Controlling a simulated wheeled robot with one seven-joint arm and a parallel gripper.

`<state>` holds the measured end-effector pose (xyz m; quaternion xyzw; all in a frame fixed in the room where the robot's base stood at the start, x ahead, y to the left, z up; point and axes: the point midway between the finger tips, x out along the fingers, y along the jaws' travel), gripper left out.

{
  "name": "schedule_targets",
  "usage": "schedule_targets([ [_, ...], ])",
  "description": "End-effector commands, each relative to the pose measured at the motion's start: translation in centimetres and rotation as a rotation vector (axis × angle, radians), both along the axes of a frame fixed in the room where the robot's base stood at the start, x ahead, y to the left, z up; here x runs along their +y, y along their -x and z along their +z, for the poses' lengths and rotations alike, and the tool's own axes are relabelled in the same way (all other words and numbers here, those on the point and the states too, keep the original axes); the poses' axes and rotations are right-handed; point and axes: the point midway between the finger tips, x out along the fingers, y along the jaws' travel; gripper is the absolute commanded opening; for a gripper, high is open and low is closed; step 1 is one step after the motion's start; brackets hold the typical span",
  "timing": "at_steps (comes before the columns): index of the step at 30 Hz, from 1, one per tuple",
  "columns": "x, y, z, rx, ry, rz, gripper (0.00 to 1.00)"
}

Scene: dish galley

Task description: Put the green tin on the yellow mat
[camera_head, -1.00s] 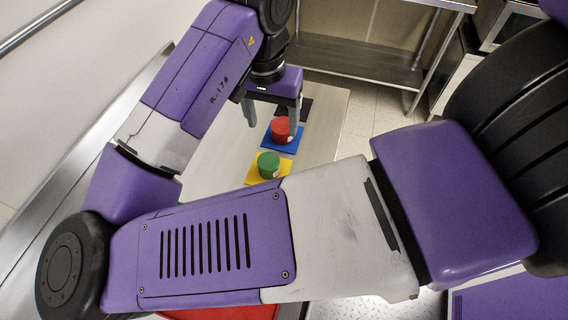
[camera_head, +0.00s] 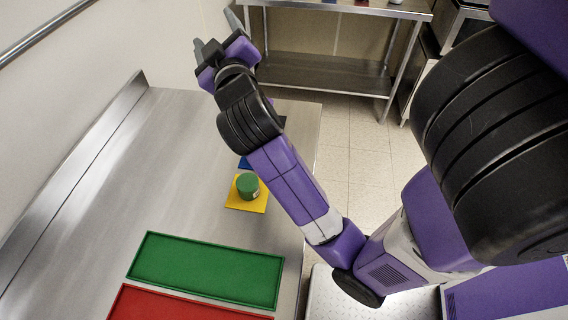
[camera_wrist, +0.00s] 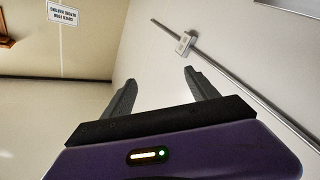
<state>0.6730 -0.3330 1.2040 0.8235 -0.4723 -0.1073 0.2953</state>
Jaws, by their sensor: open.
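The green tin (camera_head: 248,187) stands upright on the yellow mat (camera_head: 254,207), inside its edges as far as the head view shows. Nothing touches the tin. My gripper (camera_head: 215,34) is raised well away from it, toward the wall beyond the counter's far end. In the wrist view my gripper (camera_wrist: 160,92) has its two fingers apart with nothing between them, facing the bare wall.
A green tray (camera_head: 205,269) and a red tray (camera_head: 165,306) lie nearer on the steel counter (camera_head: 165,170). A metal shelf (camera_head: 330,72) stands beyond. The counter's left side is clear.

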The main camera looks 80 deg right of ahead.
Motion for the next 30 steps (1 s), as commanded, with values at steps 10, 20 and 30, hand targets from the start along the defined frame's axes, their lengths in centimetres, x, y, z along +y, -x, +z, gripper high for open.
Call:
schedule_targets([
  [10,11.8,-0.7,-10.5,0.15,0.027,0.508,0.68],
  [20,23.9,8.0,-20.0,0.171,-0.275,0.855,0.68],
  [30,32.1,18.6,-21.8,0.051,-0.677,0.923,0.68],
])
